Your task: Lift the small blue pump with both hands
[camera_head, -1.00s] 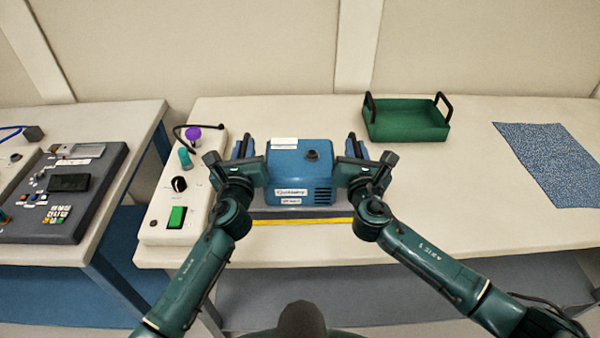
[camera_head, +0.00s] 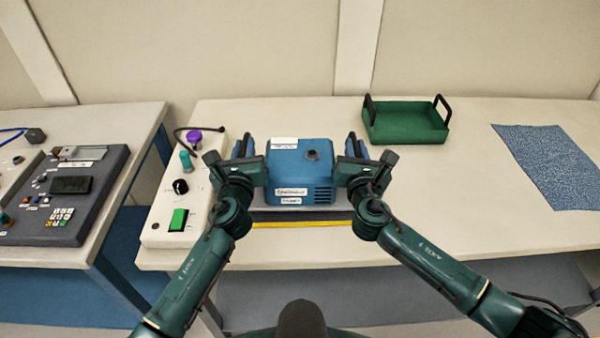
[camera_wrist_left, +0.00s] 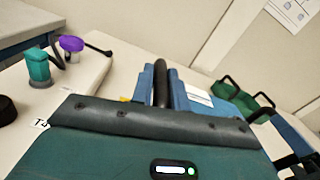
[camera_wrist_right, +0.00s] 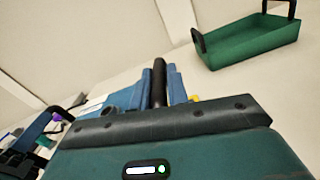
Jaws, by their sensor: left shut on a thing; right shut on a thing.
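The small blue pump (camera_head: 300,170) sits between my two grippers in the head view, upright, with a dark cap on top and white labels. A grey base with a yellow front edge (camera_head: 300,224) shows below it; I cannot tell if the pump touches it. My left gripper (camera_head: 243,160) is shut on the pump's left side, at a dark handle bar (camera_wrist_left: 160,84) seen in the left wrist view. My right gripper (camera_head: 357,158) is shut on its right side, at a similar bar (camera_wrist_right: 158,82) in the right wrist view.
A green tray (camera_head: 405,136) with black handles stands at the back right. A blue speckled mat (camera_head: 550,165) lies far right. A white control box (camera_head: 165,228) with a green switch stands close to my left gripper. The bench between tray and mat is clear.

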